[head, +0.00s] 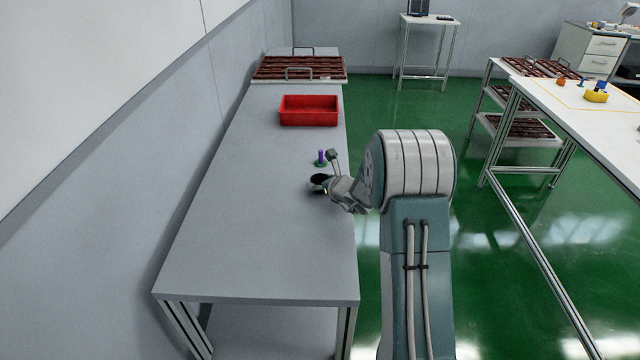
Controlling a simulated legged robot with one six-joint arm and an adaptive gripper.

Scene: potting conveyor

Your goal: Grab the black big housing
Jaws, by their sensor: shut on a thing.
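The black big housing (319,178) shows as a small dark shape over the grey table, at the end of my arm. My gripper (321,187) is shut on it, and the fingers and wrist hide part of it. Whether the housing touches the table or is held just above it I cannot tell.
A purple upright piece with a green base (321,159) stands just behind the gripper. A red bin (309,111) sits farther back on the table (250,220), with brown racks (298,68) behind it. The table's front and left are clear. A white table (590,115) with small coloured parts is at right.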

